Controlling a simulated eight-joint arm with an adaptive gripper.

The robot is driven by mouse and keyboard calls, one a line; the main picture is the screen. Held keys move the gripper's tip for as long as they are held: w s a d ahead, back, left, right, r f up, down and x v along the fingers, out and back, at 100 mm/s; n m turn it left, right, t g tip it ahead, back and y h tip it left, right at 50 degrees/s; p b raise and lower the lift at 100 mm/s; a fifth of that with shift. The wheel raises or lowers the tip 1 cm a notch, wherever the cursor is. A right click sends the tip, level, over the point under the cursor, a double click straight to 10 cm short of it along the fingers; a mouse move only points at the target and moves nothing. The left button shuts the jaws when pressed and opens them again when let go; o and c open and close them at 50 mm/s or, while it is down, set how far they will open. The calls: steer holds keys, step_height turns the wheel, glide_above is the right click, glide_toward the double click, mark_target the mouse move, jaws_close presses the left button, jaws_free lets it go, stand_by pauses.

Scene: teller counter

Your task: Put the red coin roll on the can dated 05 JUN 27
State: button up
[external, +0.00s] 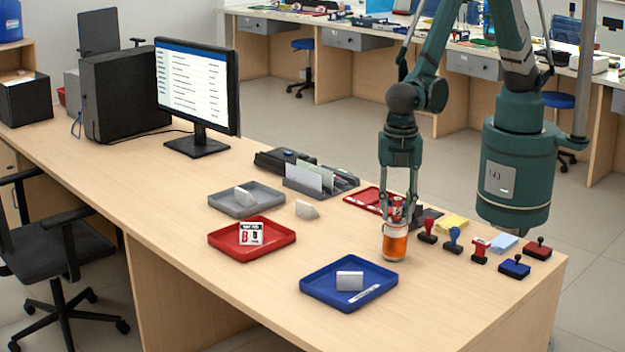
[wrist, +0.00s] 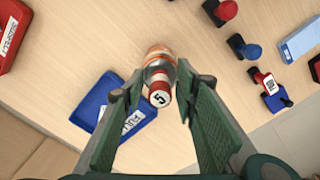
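The red coin roll (wrist: 158,84), with a white end marked 5, stands on end in the wrist view. In the external view the roll (external: 397,208) is upright on top of the orange can (external: 395,246); they look in contact. The can (wrist: 158,53) shows partly behind the roll in the wrist view. No date can be read on the can. My gripper (wrist: 160,76) has its two fingers on either side of the roll, with a narrow gap showing at each side. In the external view my gripper (external: 400,205) points straight down over the can.
A blue tray (external: 320,290) with a light block is left of the can. A red tray (external: 270,252) and a grey tray (external: 225,208) lie further left. Several stamps, including a red one (external: 427,232), stand close on the right. A card rack (external: 325,190) is behind.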

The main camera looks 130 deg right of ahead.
mark_target(398, 198)
steer(key=shift+r, duration=0.2)
stand_by(0.3)
steer(key=shift+r+p, duration=0.45)
steer(key=shift+r, duration=5.5)
steer(key=shift+r, duration=0.1)
steer(key=s+d+r+m+t, duration=0.2)
steer(key=s+r+m+t, duration=0.15)
steer(key=s+r, duration=1.15)
steer(key=s+r+m+t, duration=0.1)
steer(key=s+m+t, duration=0.1)
steer(key=s, duration=0.6)
steer(key=s+d+r+m+t, duration=0.1)
steer(key=s+r+m, duration=0.1)
steer(key=s, duration=0.7)
steer(key=shift+d+m+t, duration=0.2)
steer(key=shift+m+t, duration=0.15)
steer(key=shift+m, duration=0.4)
